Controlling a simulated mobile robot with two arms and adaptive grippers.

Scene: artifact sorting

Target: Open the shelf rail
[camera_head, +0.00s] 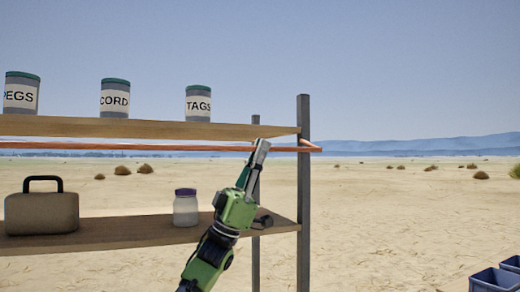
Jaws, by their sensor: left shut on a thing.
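The orange shelf rail (120,147) runs along the front of the shelf, just under the upper board. Its right end bends round near the right post (304,190). My left gripper (260,148) reaches up from below and is shut on the rail near its right end. The fingers cover the part of the rail that they hold. My right gripper is not in view.
The upper board (150,128) carries cans labelled PEGS (21,94), CORD (115,98) and TAGS (198,103). The lower board (120,236) holds a tan case (42,213) and a purple-lidded jar (186,208). Blue crates (494,280) stand at lower right. Open sand lies right of the shelf.

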